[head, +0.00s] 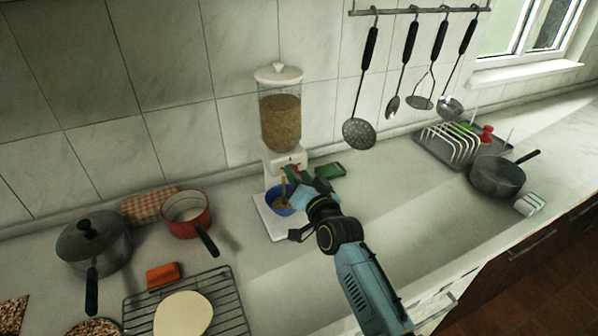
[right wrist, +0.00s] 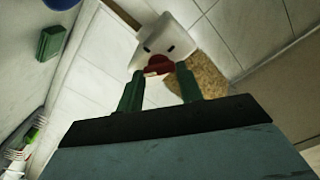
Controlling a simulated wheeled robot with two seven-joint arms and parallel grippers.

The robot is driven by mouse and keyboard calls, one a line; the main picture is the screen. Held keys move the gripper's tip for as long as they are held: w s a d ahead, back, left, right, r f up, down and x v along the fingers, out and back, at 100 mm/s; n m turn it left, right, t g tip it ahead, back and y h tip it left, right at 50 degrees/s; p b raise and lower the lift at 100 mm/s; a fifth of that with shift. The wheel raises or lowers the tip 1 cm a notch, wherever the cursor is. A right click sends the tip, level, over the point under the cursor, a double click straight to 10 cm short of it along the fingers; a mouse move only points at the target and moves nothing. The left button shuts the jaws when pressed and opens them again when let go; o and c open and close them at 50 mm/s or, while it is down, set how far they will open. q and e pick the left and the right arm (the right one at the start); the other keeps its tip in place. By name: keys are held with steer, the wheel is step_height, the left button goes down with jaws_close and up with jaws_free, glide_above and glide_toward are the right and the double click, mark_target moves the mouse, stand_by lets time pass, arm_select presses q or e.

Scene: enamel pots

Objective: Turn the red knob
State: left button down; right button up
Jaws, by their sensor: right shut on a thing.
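The food dispenser (head: 281,120) has a clear hopper of brown grain, a white lid and a white stand. It stands against the tiled wall. The red knob (right wrist: 158,66) is on its white front in the right wrist view; in the head view my gripper mostly hides it. My right gripper (head: 296,174) reaches the dispenser front from the lower right. In the right wrist view its two green fingers (right wrist: 158,78) are shut on the red knob, one on each side. A blue bowl (head: 273,203) with brown contents sits on the dispenser base below. My left gripper is not in view.
A green block (head: 330,170) lies right of the dispenser. A red pot (head: 186,222), a grey lidded pot (head: 94,250) and a wire rack (head: 232,306) are at left. A dish rack (head: 437,149) and dark pan (head: 497,179) are at right. Utensils hang above; counter between is clear.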

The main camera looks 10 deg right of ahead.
steer(key=m+p, duration=0.1)
steer(key=m, duration=0.3)
steer(key=shift+m, duration=0.4)
steer(key=m, duration=0.5)
steer(key=shift+f+m, duration=0.2)
steer(key=shift+m, duration=0.2)
steer(key=o, duration=1)
steer(key=shift+d, duration=0.1)
steer(key=s, duration=0.4)
steer(key=s+d, duration=0.1)
steer(key=s, duration=0.3)
steer(key=s+d, duration=0.1)
steer(key=s, duration=0.4)
steer(key=shift+s+d, duration=0.1)
steer(key=shift+d, duration=0.15)
